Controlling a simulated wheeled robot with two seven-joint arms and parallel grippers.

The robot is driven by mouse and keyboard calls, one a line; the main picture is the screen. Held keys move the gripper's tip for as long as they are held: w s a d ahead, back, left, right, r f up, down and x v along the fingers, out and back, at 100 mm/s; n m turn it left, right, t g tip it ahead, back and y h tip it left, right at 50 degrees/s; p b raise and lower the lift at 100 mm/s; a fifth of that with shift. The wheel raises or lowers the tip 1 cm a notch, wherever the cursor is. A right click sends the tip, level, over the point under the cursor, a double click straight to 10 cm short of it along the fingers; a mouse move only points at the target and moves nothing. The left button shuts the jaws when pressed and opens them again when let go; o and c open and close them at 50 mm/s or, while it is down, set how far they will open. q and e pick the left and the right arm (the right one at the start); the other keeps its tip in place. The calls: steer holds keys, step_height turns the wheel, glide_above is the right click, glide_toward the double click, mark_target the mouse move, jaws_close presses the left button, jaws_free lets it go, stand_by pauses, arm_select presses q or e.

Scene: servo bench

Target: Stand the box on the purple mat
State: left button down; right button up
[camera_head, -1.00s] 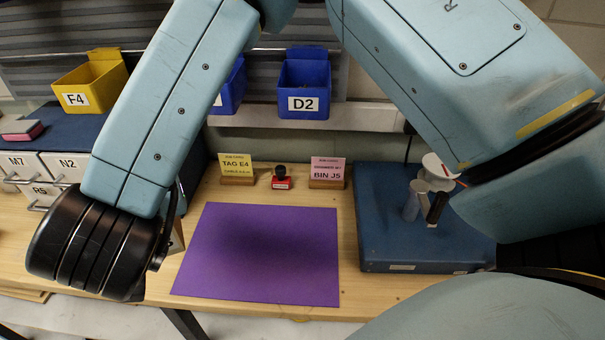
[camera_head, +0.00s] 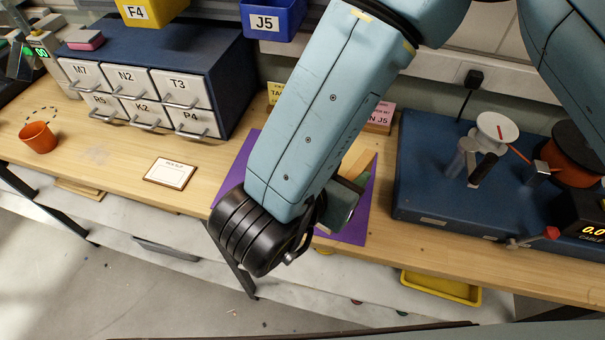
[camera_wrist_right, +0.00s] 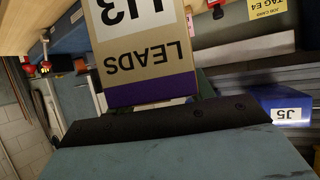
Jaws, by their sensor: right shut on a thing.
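The purple mat (camera_head: 355,226) lies on the wooden bench, and much of it is hidden behind my right arm. My right gripper (camera_head: 343,203) is over the mat in the head view, partly hidden by its own wrist. It is shut on the box (camera_wrist_right: 150,50). My left gripper is not in view.
A blue platform (camera_head: 420,190) with a spool and posts stands right of the mat. A drawer cabinet (camera_head: 205,60) stands back left. A framed card (camera_head: 170,173) and an orange cup (camera_head: 38,137) lie to the left. Bins hang above, including blue J5 (camera_head: 272,18).

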steer(key=s+a+f+m+g+h+p, duration=0.1)
steer(key=s+a+m+g+h, duration=0.25)
steer(key=s+m+g, duration=0.35)
steer(key=s+a+r+m+g+y+p, duration=0.15)
steer(key=a+r+m+g+y, duration=0.4)
steer(key=m, duration=0.55)
steer(key=s+a+r+m+g+y+p, duration=0.1)
steer(key=a+r+m+g+y+p, duration=0.15)
steer(key=a+m+g+y, duration=0.55)
steer(key=w+d+m+t+y+p, duration=0.2)
steer(key=w+d+m+t+y, duration=0.2)
steer(key=w+m+t+y, duration=1.1)
steer(key=d+f+m+h, duration=0.1)
steer(key=f+m+h, duration=0.1)
steer(key=f, duration=0.3)
steer(key=d+f+m+h, duration=0.1)
steer(key=d+f+m, duration=0.1)
steer(key=f+m, duration=0.2)
steer(key=w+d+f+m+h, duration=0.1)
steer(key=d+f+m+h, duration=0.1)
steer(key=f, duration=0.6)
steer(key=shift+d+f+m+h, duration=0.15)
steer(key=shift+d+m+h, duration=0.15)
steer(key=shift+m, duration=0.1)
